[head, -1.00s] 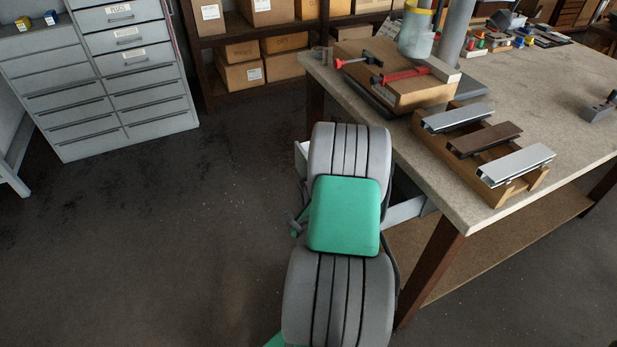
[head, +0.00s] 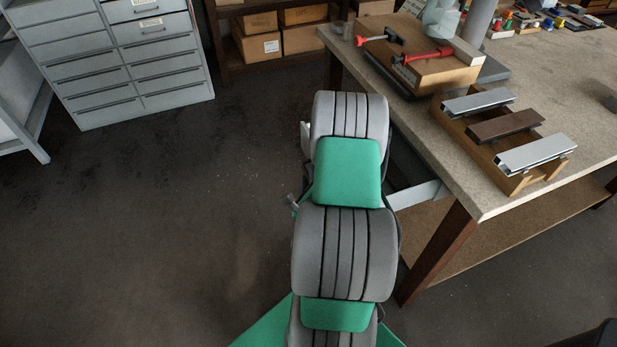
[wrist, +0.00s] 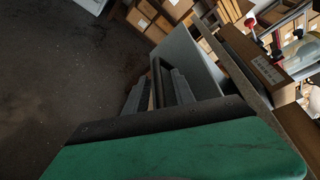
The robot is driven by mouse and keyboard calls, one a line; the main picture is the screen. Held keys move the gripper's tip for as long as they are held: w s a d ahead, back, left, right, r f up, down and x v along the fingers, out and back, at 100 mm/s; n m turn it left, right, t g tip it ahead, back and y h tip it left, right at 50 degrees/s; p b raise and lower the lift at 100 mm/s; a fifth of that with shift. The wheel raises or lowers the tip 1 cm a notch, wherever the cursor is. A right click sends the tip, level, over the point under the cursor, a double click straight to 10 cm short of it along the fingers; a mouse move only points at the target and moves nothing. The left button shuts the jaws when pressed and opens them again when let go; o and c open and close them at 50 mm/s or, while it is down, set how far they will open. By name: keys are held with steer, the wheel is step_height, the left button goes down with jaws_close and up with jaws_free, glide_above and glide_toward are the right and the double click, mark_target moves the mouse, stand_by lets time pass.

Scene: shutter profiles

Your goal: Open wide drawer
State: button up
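The wide drawer (head: 418,193) is grey and sits under the worktable's left side. In the head view it stands out from under the tabletop, with its side panel showing right of my arm. A pale end of it shows left of my arm. In the wrist view its grey panel (wrist: 187,55) lies just beyond my gripper (wrist: 158,90). The two ribbed fingers are on either side of a dark bar, which looks like the handle. I cannot tell whether they touch it. In the head view my arm hides the gripper and most of the drawer front.
The worktable (head: 400,120) carries a wooden block with red clamps (head: 425,68) and a rack of shutter profiles (head: 505,140). A grey drawer cabinet (head: 130,70) stands at the upper left, with shelved boxes (head: 258,45) behind. The dark floor on the left is clear.

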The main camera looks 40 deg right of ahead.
steer(key=shift+a, duration=0.1)
steer(key=shift+s+a+b, duration=0.2)
steer(key=shift+s+b, duration=0.1)
steer(key=shift+b, duration=0.15)
steer(key=b+v, duration=0.2)
steer(key=v, duration=0.5)
steer(key=shift+b, duration=0.4)
steer(key=shift+r, duration=0.1)
